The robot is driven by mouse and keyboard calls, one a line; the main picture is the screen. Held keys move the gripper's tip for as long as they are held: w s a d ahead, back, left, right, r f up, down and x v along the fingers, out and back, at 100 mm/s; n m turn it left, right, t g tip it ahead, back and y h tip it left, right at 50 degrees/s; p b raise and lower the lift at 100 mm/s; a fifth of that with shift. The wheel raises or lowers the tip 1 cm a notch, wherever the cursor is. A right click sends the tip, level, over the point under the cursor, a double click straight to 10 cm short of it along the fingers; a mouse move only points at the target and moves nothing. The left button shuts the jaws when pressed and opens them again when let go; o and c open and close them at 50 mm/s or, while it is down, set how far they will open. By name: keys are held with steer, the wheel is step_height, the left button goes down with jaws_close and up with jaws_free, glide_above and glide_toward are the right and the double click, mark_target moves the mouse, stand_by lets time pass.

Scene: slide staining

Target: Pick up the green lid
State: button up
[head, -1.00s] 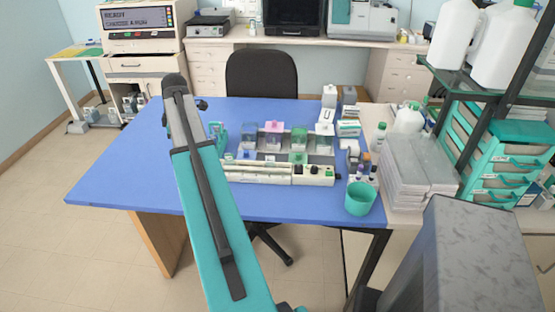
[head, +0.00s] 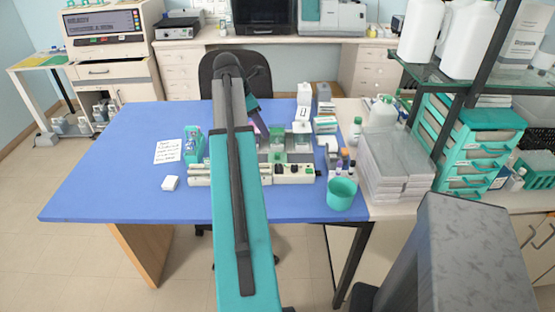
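A staining jar with a green lid (head: 277,132) stands in the back row of the jar rack on the blue table, just right of my raised arm. A second green piece (head: 280,157) shows in front of it, and I cannot tell whether that is also a lid. A jar with a white lid (head: 302,127) stands to the right. My arm crosses the middle of the head view and covers the left part of the rack. The far part of my arm bends down behind it toward the jars. My gripper is hidden, so its fingers do not show.
A cream strip device (head: 295,174) lies along the rack's front. A teal cup (head: 342,194), small bottles and stacked grey boxes (head: 395,165) stand to the right. A note (head: 168,151), a white block (head: 170,183) and a teal holder (head: 193,145) lie left. The table's left is clear.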

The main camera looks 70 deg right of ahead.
steer(key=shift+f, duration=0.15)
steer(key=p, duration=0.2)
glide_above(277, 154)
steer(key=w+a, duration=0.2)
steer(key=shift+w+d+f, duration=0.1)
steer(key=shift+f, duration=1.85)
steer(key=shift+w+d+f, duration=0.1)
steer(key=shift+f, duration=1.8)
steer(key=shift+s, duration=0.1)
steer(key=shift+p+x, duration=0.7)
steer(key=shift+x, duration=1.85)
steer(key=shift+s, duration=0.15)
steer(key=shift+c, duration=0.5)
jaws_close()
